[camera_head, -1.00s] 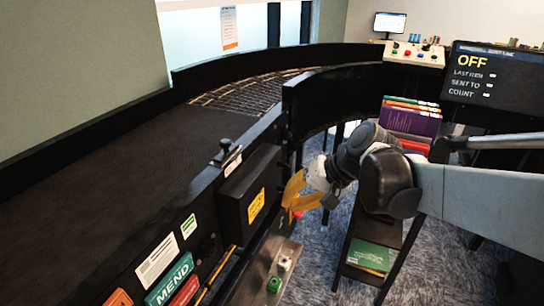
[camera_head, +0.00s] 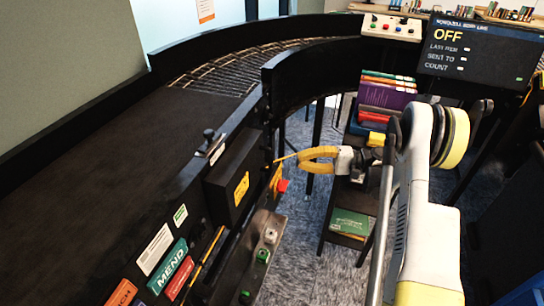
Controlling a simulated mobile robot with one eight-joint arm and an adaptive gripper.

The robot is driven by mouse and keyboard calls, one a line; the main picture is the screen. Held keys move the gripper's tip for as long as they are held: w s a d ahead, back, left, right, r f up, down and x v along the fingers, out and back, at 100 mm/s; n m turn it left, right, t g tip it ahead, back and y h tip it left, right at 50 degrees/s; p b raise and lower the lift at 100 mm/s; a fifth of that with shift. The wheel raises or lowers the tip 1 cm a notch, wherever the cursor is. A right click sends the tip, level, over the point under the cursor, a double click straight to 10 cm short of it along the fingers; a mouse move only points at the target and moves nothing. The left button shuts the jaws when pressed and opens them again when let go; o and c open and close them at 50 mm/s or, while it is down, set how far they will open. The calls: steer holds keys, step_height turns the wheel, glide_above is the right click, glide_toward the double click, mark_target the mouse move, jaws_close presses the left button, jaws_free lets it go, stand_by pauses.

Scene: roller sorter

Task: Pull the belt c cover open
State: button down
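A black box-like cover (camera_head: 222,188) with a yellow label (camera_head: 241,188) is fixed to the near side of the conveyor; I take it to be the belt c cover, but cannot read the label. It looks closed against the side panel. My gripper (camera_head: 290,159) has yellow fingers pointing left toward the conveyor's side. It is to the right of the cover, above a red knob (camera_head: 283,185), and looks apart from the cover. The gap between the fingertips is not clear. I see nothing held.
The conveyor belt (camera_head: 90,190) curves away to the back right. A control strip (camera_head: 266,238) with buttons is below the cover. A shelf with books (camera_head: 385,95) stands behind my gripper. The display board (camera_head: 480,50) reads OFF.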

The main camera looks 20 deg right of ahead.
mark_target(262, 160)
steer(key=b+x, duration=0.2)
steer(key=x, duration=0.8)
steer(key=shift+s, duration=0.2)
